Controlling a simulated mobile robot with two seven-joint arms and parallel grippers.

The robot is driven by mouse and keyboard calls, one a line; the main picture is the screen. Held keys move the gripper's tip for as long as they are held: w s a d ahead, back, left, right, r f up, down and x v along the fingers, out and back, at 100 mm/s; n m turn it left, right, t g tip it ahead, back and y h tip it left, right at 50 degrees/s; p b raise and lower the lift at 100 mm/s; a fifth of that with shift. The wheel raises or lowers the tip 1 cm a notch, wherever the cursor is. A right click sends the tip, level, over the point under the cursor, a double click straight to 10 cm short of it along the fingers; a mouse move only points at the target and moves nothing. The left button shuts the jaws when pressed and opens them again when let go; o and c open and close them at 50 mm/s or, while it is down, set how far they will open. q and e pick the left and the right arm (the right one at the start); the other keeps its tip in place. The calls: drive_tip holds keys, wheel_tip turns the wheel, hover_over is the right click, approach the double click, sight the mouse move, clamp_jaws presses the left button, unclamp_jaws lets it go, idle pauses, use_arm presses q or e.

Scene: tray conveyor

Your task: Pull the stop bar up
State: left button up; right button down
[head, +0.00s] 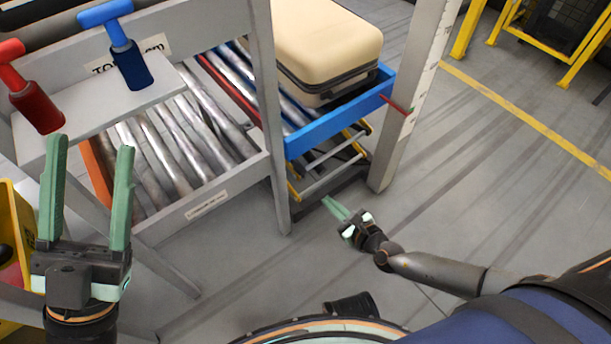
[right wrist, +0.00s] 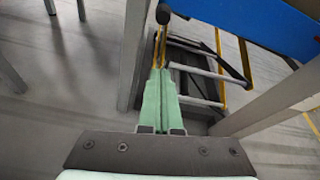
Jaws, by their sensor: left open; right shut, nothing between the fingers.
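A low frame of yellow side pieces and grey cross bars (head: 330,170) sits under the blue tray at the conveyor's end. It also shows in the right wrist view (right wrist: 200,72), where a black knob (right wrist: 163,14) appears above a yellow piece. I cannot tell for sure which part is the stop bar. My right gripper (head: 328,203) is shut and empty, low in front of the conveyor post. In the right wrist view its green fingers (right wrist: 160,73) point toward the yellow piece; contact is unclear. My left gripper (head: 91,145) is open and empty at the left.
Grey posts (head: 268,120) and (head: 412,95) flank the low frame. Red (head: 35,105) and blue (head: 130,65) T-handled tools stand on a shelf near my left gripper.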

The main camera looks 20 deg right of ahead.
drive_tip(key=w+a+b, duration=0.2)
drive_tip(key=w+a, duration=0.1)
drive_tip(key=w, duration=0.5)
drive_tip(key=shift+w+a+r, duration=0.15)
drive_tip(key=shift+w+r, duration=0.2)
idle(0.3)
